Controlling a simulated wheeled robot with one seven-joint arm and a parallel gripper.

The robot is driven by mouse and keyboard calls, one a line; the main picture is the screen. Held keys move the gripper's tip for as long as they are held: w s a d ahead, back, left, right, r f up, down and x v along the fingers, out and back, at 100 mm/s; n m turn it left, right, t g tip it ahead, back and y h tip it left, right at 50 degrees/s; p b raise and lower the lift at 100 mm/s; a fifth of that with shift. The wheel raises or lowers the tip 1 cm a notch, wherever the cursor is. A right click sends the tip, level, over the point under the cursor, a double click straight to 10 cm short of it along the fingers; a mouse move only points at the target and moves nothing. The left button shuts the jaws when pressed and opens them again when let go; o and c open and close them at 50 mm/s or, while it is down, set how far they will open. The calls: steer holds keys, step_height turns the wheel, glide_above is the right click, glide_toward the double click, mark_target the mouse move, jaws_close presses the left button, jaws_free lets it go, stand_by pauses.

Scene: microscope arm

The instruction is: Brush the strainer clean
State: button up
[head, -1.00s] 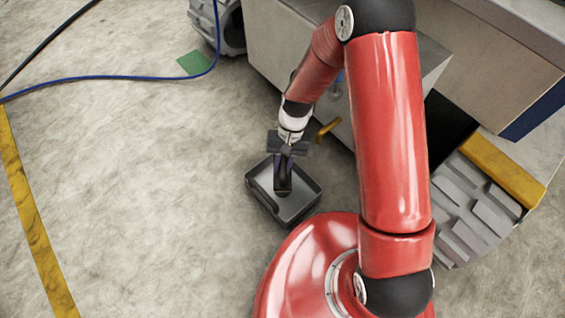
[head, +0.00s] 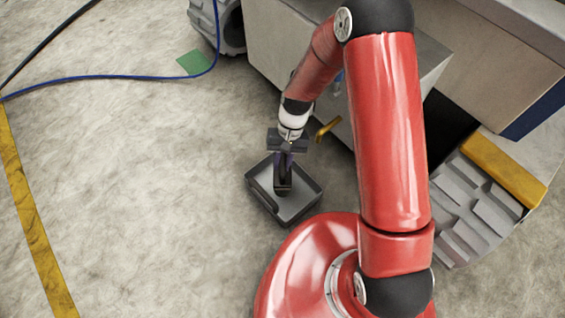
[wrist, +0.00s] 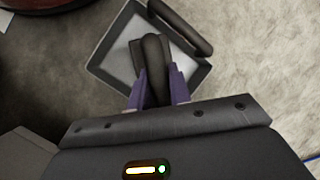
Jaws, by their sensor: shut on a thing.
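My gripper (head: 286,160) points down over a dark tray (head: 263,206) on the floor. In the wrist view, its purple fingers (wrist: 158,90) are shut on a dark, rounded handle-like object (wrist: 153,52), which appears to be the brush. In the head view, the held brush (head: 283,178) reaches down into the tray, and whether its lower end touches the bottom cannot be told. The tray's pale inner floor (wrist: 118,62) shows around it in the wrist view. A thick dark bar (wrist: 182,28) lies across the tray's far edge there. I cannot make out a strainer clearly.
A grey machine (head: 300,50) stands close behind and right of my gripper, with a yellow lever (head: 327,130) near the wrist. A blue hose (head: 110,77) and a green patch (head: 195,63) lie on the floor. Open concrete floor is to the left.

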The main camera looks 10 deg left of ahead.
steer(key=shift+w, duration=0.35)
steer(key=shift+s, duration=0.15)
steer(key=shift+s+d+f, duration=0.1)
steer(key=shift+s+d, duration=0.1)
steer(key=shift+s, duration=1.2)
steer(key=shift+w+a, duration=0.2)
steer(key=shift+w, duration=1.35)
jaws_close()
steer(key=shift+s, duration=0.2)
steer(key=shift+s+d+r, duration=0.1)
steer(key=shift+s, duration=0.55)
steer(key=shift+s+d+r, duration=0.1)
steer(key=shift+s, duration=0.55)
